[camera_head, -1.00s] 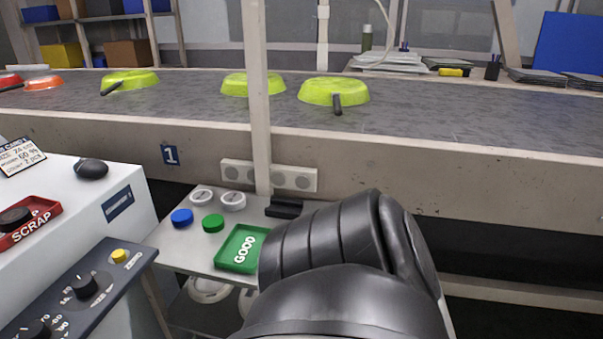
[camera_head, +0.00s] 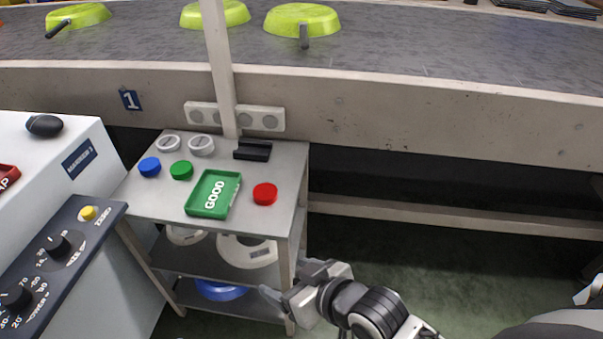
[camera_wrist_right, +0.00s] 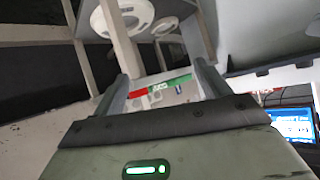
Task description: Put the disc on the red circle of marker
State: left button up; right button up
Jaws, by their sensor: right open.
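A red disc (camera_head: 265,194) lies flat on the metal cart top, right of the green GOOD tray (camera_head: 227,205). A green disc (camera_head: 181,170) and a blue disc (camera_head: 150,167) lie left of the tray. Two white round pieces (camera_head: 201,145) lie behind them. I cannot tell which of these is the marker's circle. My right gripper (camera_head: 285,283) is open and empty in front of the cart, below its top. In the right wrist view its fingers (camera_wrist_right: 162,82) stand apart, with red and green shapes (camera_wrist_right: 160,88) visible beyond them. My left gripper is out of view.
A black holder (camera_head: 253,150) stands at the back of the cart top (camera_head: 285,160). Lower shelves hold white round items (camera_head: 247,250) and a blue one (camera_head: 220,290). A control panel (camera_head: 60,255) is at left. The conveyor (camera_head: 400,50) with yellow-green pans (camera_head: 302,19) runs behind.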

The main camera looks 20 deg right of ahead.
jog(key=t+h+p, duration=0.1)
jog(key=h+p, duration=0.1)
jog(key=p, duration=0.3)
send_near(265, 192)
jog(key=w+f+b, duration=0.2)
jog(key=b, duration=0.1)
jog(key=shift+a, duration=0.25)
jog(key=shift+w+f, duration=0.25)
jog(key=shift+w, duration=0.1)
jog(key=x, duration=0.2)
jog(key=b+x, duration=0.1)
jog(key=x, duration=0.1)
jog(key=shift+w+r+b, duration=0.1)
jog(key=shift+w+b, duration=0.2)
jog(key=shift+w, duration=0.35)
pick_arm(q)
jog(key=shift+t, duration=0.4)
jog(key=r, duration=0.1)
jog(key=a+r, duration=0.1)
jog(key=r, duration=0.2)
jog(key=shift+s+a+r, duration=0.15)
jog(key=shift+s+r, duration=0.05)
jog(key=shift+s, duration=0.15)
pick_arm(e)
jog(key=shift+c, duration=0.2)
jog(key=c, duration=1)
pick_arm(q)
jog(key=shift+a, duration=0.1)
pick_arm(e)
jog(key=shift+c, duration=0.8)
